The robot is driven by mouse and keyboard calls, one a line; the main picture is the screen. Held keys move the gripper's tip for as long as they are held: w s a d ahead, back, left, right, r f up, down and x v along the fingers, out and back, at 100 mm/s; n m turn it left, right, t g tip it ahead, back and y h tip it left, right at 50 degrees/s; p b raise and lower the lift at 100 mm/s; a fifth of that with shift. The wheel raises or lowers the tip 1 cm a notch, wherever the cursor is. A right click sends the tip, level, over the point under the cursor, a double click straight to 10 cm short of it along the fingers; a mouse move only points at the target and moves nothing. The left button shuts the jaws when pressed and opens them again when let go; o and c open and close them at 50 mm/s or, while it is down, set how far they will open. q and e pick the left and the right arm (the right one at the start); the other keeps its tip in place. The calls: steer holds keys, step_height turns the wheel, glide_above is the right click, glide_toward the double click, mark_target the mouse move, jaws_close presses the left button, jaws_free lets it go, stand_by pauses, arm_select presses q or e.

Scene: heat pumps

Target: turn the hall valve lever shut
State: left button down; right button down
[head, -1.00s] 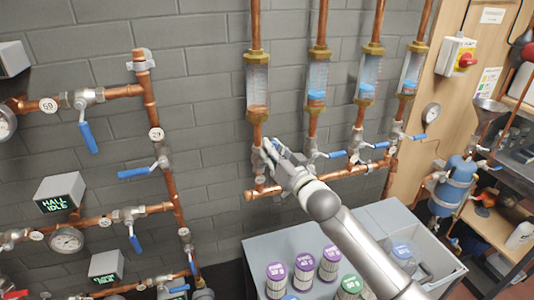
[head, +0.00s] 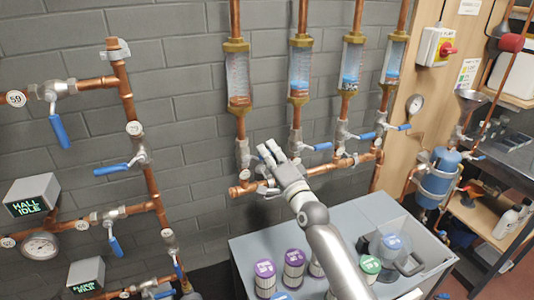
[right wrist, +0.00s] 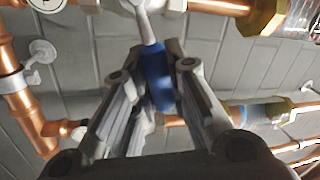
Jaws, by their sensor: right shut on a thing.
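My right gripper (head: 267,149) is at the valve under the leftmost sight glass (head: 238,82) in the head view. In the right wrist view the gripper (right wrist: 157,72) is shut on a blue lever handle (right wrist: 157,80), with its metal shank running up to the valve body (right wrist: 145,4). In the head view my gripper hides this lever. Which valve is the hall one cannot be read here. My left gripper is not in view.
A grey box (head: 30,199) reading "HALL IDLE" hangs at the left among pipes with blue levers (head: 113,168). More blue-levered valves (head: 322,146) stand right of my gripper. A grey bench (head: 247,247) with several lidded jars is below.

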steer(key=shift+d+f+m+h+b, duration=0.15)
steer(key=shift+f+m, duration=0.2)
steer(key=shift+m, duration=0.35)
steer(key=shift+a+f+m+h+b, duration=0.1)
steer(key=shift+f+m+h, duration=0.15)
steer(key=shift+m, duration=0.45)
steer(key=shift+d+f+m+h+b, duration=0.15)
steer(key=shift+f+m, duration=0.25)
steer(key=shift+m, duration=0.3)
steer(key=c, duration=1.4)
jaws_free()
steer(key=v, duration=1.2)
steer(key=shift+a+f, duration=0.1)
steer(key=shift+f, duration=0.2)
steer(key=shift+w, duration=0.1)
